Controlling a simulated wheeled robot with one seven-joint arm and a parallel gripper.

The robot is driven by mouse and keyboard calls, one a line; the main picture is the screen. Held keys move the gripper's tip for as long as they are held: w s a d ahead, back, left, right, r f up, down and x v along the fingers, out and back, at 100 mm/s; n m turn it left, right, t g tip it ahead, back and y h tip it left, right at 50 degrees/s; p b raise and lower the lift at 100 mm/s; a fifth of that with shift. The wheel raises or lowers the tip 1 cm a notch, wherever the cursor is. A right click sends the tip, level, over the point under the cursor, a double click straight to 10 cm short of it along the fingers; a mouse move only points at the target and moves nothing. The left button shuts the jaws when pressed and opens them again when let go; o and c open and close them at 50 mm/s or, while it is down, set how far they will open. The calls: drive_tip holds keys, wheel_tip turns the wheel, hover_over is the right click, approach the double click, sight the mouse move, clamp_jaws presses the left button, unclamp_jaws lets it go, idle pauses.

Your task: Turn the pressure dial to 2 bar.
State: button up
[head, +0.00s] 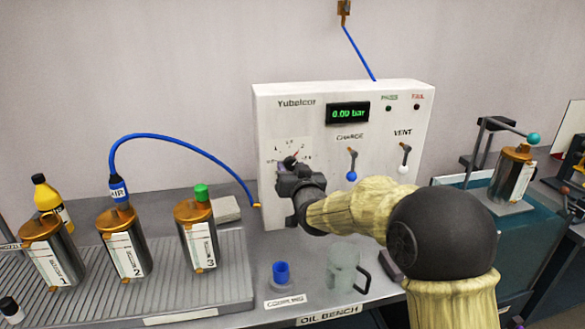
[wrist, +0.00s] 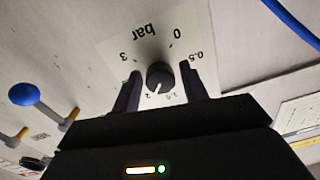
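The pressure dial's round dark knob (wrist: 160,76) shows upside down in the wrist view, on a white scale printed with bar, 0, 0.5 and 3, with smaller marks below. Its pale pointer line runs down and slightly left, near the 2. My gripper (wrist: 160,71) has one finger on each side of the knob, with a narrow gap on both sides; the fingers look open around it. In the head view my gripper (head: 291,164) is at the panel's left and hides most of the dial. The green display (head: 348,114) reads 0.00 bar.
The white panel (head: 270,110) also carries a blue-knobbed CHARGE lever (head: 351,164) and a white-knobbed VENT lever (head: 404,158). Several metal cylinders stand left on a ribbed tray (head: 190,290). A blue hose (head: 190,142), blue cup (head: 281,272) and clear mug (head: 343,268) are nearby.

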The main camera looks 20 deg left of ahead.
drive_tip(key=shift+o, duration=0.6)
drive_tip(key=shift+r, duration=0.1)
drive_tip(key=shift+d, duration=0.1)
drive_tip(key=v, duration=1.7)
drive_tip(key=shift+b, duration=0.3)
drive_tip(key=shift+s+d, duration=0.1)
